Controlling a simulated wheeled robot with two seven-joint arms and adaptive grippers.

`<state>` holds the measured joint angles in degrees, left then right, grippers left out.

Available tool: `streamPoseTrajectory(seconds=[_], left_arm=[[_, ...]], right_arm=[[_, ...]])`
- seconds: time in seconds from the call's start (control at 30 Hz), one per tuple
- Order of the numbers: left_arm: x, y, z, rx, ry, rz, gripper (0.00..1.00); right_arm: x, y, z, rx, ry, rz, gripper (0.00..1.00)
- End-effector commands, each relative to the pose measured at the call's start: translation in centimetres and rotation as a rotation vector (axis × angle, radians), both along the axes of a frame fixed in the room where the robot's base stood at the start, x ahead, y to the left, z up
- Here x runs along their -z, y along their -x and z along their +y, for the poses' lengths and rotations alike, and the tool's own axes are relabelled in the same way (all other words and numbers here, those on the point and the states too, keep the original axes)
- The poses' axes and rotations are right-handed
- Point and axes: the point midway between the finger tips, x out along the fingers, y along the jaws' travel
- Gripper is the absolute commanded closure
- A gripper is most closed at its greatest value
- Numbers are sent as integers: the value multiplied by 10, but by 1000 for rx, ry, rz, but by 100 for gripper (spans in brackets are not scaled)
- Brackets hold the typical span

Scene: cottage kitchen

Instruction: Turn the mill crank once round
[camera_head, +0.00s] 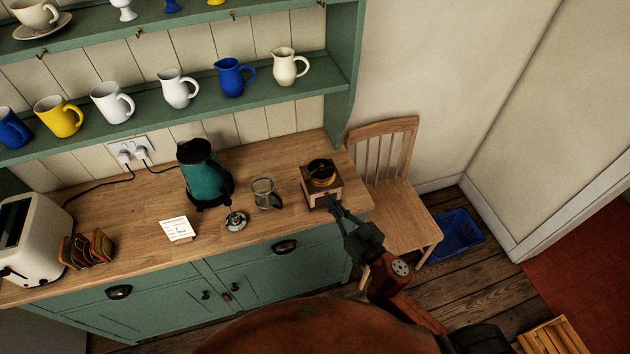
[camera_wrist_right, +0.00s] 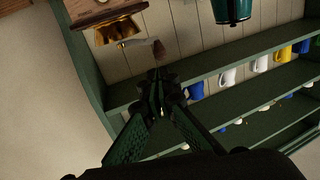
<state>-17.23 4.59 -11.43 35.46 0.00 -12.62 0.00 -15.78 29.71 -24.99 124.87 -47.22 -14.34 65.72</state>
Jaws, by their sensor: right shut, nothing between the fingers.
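The mill is a small wooden box (camera_head: 323,188) with a dark and brass top, standing near the right end of the worktop. In the right wrist view its wooden body (camera_wrist_right: 92,10) shows at the upper left with the brass dome beside it. The metal crank arm (camera_wrist_right: 133,42) reaches from the dome to a brown knob (camera_wrist_right: 159,49). My right gripper (camera_head: 334,203) is at the front right side of the mill. In the wrist view its closed fingertips (camera_wrist_right: 160,80) are empty and near the knob; I cannot tell whether they touch it. My left gripper is not in view.
A glass pot (camera_head: 264,194) and a metal plunger lid (camera_head: 236,220) stand left of the mill. A teal kettle (camera_head: 201,172), a note card (camera_head: 177,229) and a toaster (camera_head: 30,243) are farther left. A chair (camera_head: 398,210) stands right of the worktop, with a blue crate (camera_head: 456,232) beyond.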

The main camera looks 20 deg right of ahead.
Motion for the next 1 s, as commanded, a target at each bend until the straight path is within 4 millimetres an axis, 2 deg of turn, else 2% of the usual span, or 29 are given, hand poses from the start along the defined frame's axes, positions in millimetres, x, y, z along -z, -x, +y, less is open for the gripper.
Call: streamPoseTrajectory(seconds=[0.2,0.43,0.6,1.0], left_arm=[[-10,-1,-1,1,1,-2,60],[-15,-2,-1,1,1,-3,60],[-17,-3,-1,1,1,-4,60],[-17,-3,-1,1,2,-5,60]], right_arm=[[-3,-44,14,0,3,-3,100],[-1,-76,25,1,2,-1,100],[0,-86,28,1,1,1,100],[1,-88,28,3,0,1,100]])
